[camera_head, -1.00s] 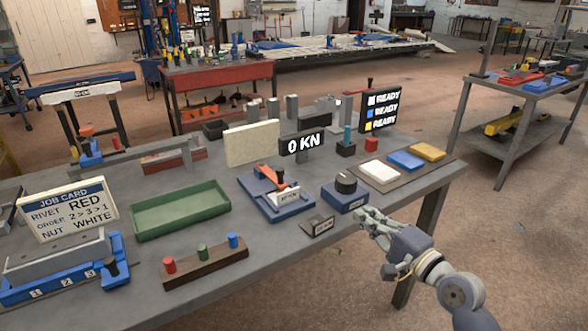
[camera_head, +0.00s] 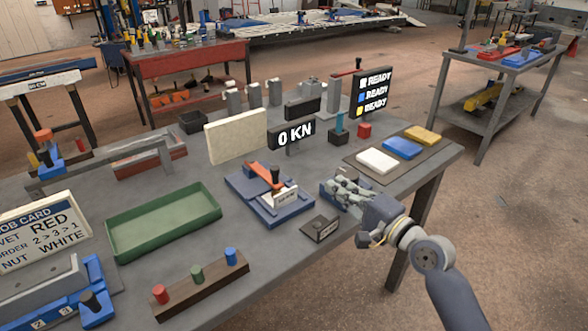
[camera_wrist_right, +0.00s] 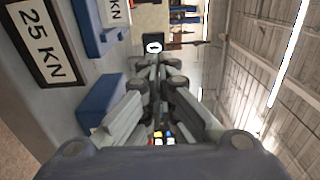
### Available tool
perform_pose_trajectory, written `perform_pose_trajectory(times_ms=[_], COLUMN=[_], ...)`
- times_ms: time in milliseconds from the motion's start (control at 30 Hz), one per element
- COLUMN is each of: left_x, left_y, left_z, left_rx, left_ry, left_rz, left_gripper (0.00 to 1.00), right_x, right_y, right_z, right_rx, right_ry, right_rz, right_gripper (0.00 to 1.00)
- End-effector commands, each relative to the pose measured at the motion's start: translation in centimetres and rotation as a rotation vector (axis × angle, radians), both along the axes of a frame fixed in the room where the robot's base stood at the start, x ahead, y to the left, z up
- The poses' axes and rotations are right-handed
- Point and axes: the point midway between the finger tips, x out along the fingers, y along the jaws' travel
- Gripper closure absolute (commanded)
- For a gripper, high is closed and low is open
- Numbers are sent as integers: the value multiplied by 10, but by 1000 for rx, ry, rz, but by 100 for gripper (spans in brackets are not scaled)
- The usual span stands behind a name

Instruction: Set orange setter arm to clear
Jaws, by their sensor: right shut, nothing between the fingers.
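The orange setter arm (camera_head: 262,173) lies across a blue base (camera_head: 252,190) on the bench, with a dark upright knob at its near end. A pale label plate (camera_head: 285,197) stands at the front of that base. My right gripper (camera_head: 336,184) is shut and empty, to the right of the setter. It covers most of the blue dial box (camera_head: 326,200), so I cannot tell whether they touch. In the right wrist view the closed fingers (camera_wrist_right: 157,66) point past the blue dial box (camera_wrist_right: 100,100), and part of the setter's blue base (camera_wrist_right: 92,25) shows. My left gripper is out of view.
Behind are the 0 KN display (camera_head: 292,134) and a cream board (camera_head: 236,136). A green tray (camera_head: 163,220) lies left, coloured pads (camera_head: 402,147) right.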

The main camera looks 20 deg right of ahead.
Motion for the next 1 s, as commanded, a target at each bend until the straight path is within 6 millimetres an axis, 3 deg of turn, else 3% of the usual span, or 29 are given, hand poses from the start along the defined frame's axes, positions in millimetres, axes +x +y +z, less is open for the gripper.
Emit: perform_pose_trajectory(times_ms=[233,367,833,1000], left_x=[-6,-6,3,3], left_y=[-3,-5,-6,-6], left_z=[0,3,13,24], left_rx=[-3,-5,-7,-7], left_ry=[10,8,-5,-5], left_rz=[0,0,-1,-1], left_gripper=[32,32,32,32], right_x=[4,16,97,93], right_y=[1,5,34,59], right_z=[1,2,2,2], right_rx=[1,3,2,3], right_ry=[-1,-1,-2,1], right_rz=[-1,0,1,2], right_gripper=[100,100,100,100])
